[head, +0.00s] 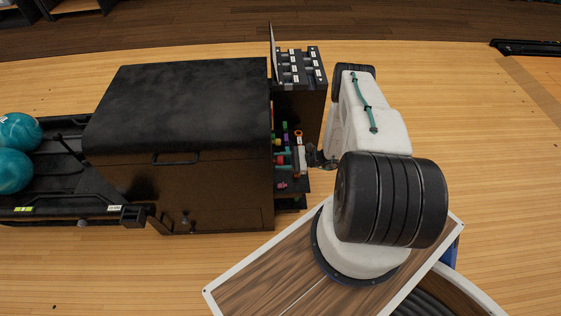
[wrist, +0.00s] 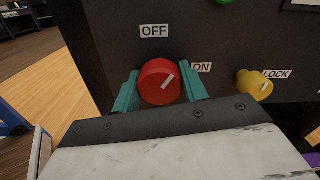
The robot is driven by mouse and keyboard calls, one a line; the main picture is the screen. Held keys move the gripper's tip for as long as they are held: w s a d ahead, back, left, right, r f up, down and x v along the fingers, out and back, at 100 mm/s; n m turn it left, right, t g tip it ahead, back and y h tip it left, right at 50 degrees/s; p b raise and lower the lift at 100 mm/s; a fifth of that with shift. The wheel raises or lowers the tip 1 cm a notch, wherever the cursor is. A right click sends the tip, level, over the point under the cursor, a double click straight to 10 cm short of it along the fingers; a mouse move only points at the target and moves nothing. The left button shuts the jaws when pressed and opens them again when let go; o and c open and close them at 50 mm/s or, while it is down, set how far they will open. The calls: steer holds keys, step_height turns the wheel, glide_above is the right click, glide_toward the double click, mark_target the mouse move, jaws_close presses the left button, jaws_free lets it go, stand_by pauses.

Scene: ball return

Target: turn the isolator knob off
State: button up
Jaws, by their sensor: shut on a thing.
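The red isolator knob (wrist: 153,86) sits on a dark panel in the wrist view. Its white pointer mark slants up and right, towards the ON label (wrist: 202,67). The OFF label (wrist: 154,31) is above the knob. My gripper (wrist: 161,92) has its teal fingers on the left and right sides of the knob and is shut on it. In the head view my gripper (head: 314,158) reaches the open right side of the dark ball return machine (head: 190,105); the knob cannot be made out clearly there.
A yellow knob (wrist: 254,85) with a LOCK label is just right of my gripper. A green part (wrist: 225,1) shows at the panel's top. Above my gripper in the head view is a rack of labelled switches (head: 301,67). Teal balls (head: 14,170) lie on the left. Floor to the right is mostly clear.

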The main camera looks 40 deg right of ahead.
steer(key=n, duration=0.6)
steer(key=shift+n, duration=0.4)
stand_by(0.4)
steer(key=o, duration=1)
steer(key=v, duration=0.7)
steer(key=shift+s+d, duration=0.25)
steer(key=shift+d, duration=0.1)
